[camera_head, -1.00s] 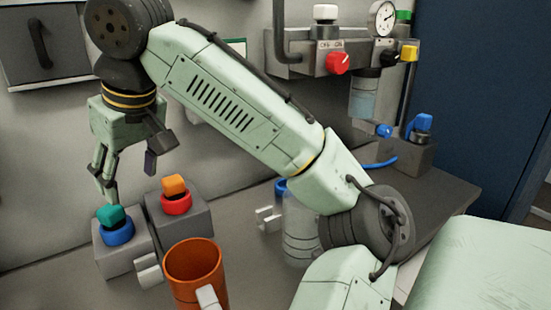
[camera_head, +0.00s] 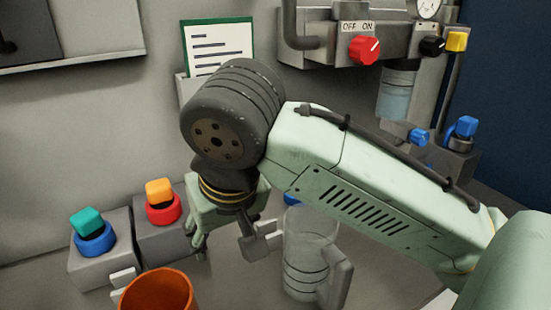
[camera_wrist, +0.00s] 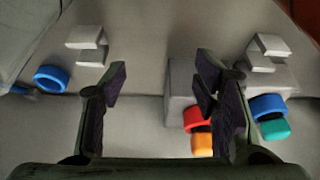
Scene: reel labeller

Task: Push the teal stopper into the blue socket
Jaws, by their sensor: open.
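The teal stopper (camera_head: 87,221) stands up out of the blue socket (camera_head: 96,241) on a grey block at the left of the head view. How deep it sits is unclear. In the wrist view the teal stopper (camera_wrist: 275,129) and blue socket (camera_wrist: 268,106) are at the right, outside my right finger. My gripper (camera_head: 227,248) is right of both grey blocks, between the red socket and a clear jug.
An orange stopper (camera_head: 159,191) stands in a red socket (camera_head: 163,210) beside the blue one. An orange mug (camera_head: 158,292) is in front of the blocks. The clear jug (camera_head: 305,255) stands right of my gripper. A valve panel with a red knob (camera_head: 365,50) is behind.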

